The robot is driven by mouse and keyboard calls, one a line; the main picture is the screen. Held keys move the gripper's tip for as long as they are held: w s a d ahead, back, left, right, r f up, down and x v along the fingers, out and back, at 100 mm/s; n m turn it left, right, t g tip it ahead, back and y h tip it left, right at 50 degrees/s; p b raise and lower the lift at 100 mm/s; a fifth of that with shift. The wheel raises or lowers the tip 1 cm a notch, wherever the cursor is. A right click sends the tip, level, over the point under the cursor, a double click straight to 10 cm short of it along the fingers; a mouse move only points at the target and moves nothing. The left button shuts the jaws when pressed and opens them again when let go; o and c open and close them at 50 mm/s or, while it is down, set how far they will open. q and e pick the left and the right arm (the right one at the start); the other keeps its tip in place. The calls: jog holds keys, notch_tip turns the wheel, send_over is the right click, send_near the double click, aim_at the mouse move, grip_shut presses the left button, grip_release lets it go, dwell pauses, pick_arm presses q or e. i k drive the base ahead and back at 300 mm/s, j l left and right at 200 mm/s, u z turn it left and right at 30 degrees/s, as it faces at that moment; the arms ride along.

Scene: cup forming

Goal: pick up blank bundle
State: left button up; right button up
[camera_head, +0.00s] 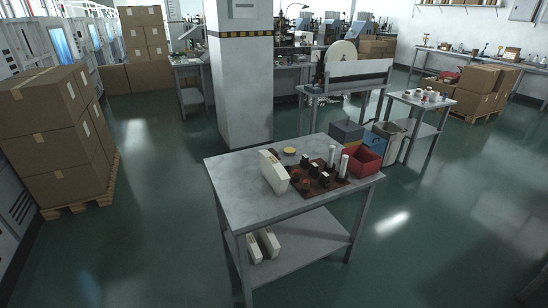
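A white, slab-like block that looks like the blank bundle (273,173) stands on the grey metal table (232,186), near the middle of its top. It leans or stands on edge beside a brown mat; I cannot tell whether it touches the mat. Two similar white bundles stand on the table's lower shelf, one at the left (254,248) and one beside it (270,241). Neither of my grippers shows in the head view.
The brown mat (325,186) holds small dark items and white cylinders. A red bin (362,161) sits at the table's right. A pillar (240,100) stands behind. Stacked cartons (50,135) on a pallet stand left.

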aim_at(272, 169)
jog(key=i+l, duration=0.25)
jog(key=i+l+u, duration=0.1)
jog(key=i+l, duration=0.15)
jog(key=l, duration=0.2)
jog(key=i+l, duration=0.3)
jog(key=i+l+u, duration=0.1)
jog(key=l, duration=0.4)
jog(key=i+l, duration=0.35)
jog(key=i+l+u, duration=0.1)
jog(key=i+l, duration=0.15)
jog(key=l, duration=0.15)
